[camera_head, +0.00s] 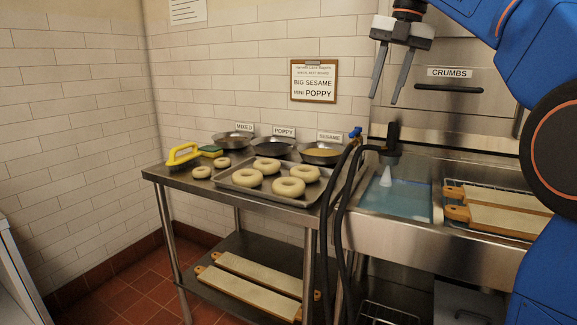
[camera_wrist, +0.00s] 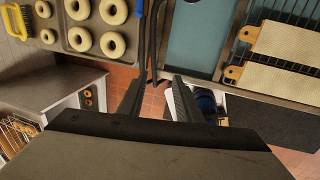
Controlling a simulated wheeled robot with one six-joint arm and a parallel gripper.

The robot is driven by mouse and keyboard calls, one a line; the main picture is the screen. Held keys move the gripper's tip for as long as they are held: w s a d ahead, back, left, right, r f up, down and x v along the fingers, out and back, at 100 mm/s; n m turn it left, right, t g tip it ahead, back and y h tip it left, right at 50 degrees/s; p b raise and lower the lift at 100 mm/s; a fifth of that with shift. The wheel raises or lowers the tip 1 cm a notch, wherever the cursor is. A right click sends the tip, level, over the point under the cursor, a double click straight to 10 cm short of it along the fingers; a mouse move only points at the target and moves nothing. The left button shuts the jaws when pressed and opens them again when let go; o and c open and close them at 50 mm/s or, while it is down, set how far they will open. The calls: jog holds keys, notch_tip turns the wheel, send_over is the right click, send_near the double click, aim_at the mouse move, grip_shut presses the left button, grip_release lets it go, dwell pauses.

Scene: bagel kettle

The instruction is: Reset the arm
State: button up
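My gripper (camera_head: 386,80) is raised high at the upper right of the head view, in front of the steel panel labelled CRUMBS. Its two fingers point down and are spread apart, with nothing between them. In the wrist view my gripper (camera_wrist: 158,95) also shows two separate fingers, with only floor and dark hoses beyond. My blue arm runs along the right side of the head view.
A steel table holds a tray of bagels (camera_head: 237,191), three bowls (camera_head: 272,148) and a yellow-handled brush (camera_head: 183,153). Right of it are black hoses (camera_head: 339,220), a water basin (camera_head: 398,203) and boards (camera_head: 500,218) on a rack. Open air surrounds the gripper.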

jog(key=s+d+f+m+t, duration=0.1)
jog(key=s+d+f+m, duration=0.1)
jog(key=s+f+m, duration=0.8)
jog(key=s+d+f+m+t+h, duration=0.1)
jog(key=s+d+f+m, duration=0.1)
jog(key=s+f+m, duration=0.8)
jog(key=s+d+f+m+t+h, duration=0.1)
jog(key=s+f+m, duration=0.9)
jog(key=f, duration=1.2)
jog(key=shift+s+d+m+t, duration=0.4)
jog(key=shift+s+d, duration=0.05)
jog(key=shift+d, duration=0.3)
